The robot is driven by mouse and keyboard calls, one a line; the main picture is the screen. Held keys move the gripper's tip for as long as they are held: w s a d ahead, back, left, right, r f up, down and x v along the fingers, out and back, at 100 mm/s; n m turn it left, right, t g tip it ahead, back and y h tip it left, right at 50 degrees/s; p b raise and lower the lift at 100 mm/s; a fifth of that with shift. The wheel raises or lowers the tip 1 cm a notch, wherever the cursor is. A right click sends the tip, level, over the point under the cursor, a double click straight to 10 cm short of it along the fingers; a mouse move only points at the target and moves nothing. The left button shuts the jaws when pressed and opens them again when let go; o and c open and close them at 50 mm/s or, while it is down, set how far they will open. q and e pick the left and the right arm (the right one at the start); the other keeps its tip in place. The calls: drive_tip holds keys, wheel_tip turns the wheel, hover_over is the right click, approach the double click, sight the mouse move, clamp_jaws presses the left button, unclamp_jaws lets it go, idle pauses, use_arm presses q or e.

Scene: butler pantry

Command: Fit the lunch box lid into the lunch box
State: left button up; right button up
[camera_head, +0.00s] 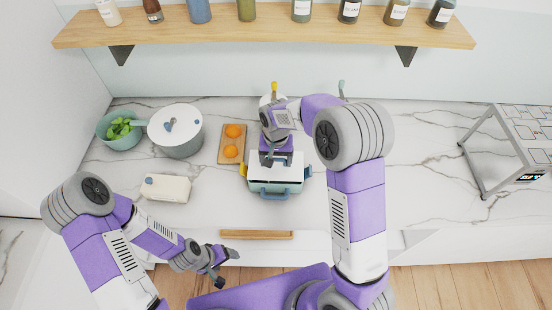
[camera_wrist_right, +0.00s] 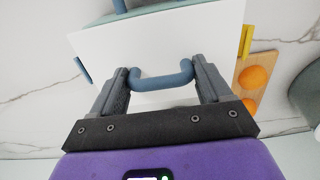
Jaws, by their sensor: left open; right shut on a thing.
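The lunch box (camera_head: 275,187) is a teal box with a blue front handle, standing on the marble counter in the head view. A yellow clip (camera_wrist_right: 246,41) and a blue clip (camera_wrist_right: 83,70) show at opposite sides. The white lunch box lid (camera_head: 288,174) is at the top of the box, and it fills much of the right wrist view (camera_wrist_right: 190,45). My right gripper (camera_wrist_right: 160,80) is shut on the lid's blue handle (camera_wrist_right: 163,82). I cannot tell whether the lid is seated or slightly above the rim. My left gripper (camera_head: 219,279) is open and empty near the counter's front edge.
A wooden board (camera_head: 232,144) with two oranges lies left of the box. A white pot (camera_head: 175,130), a green bowl (camera_head: 118,130) and a cream container (camera_head: 167,188) stand further left. A metal rack (camera_head: 510,145) is at the right. The counter between is clear.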

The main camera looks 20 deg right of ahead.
sight(276, 159)
drive_tip(key=shift+f+b, duration=0.8)
drive_tip(key=shift+f, duration=0.3)
idle(0.4)
drive_tip(key=o, duration=1.3)
drive_tip(key=shift+r, duration=0.1)
wheel_tip(276, 159, up, 8)
drive_tip(key=shift+f+p, duration=0.25)
drive_tip(key=shift+p, duration=0.05)
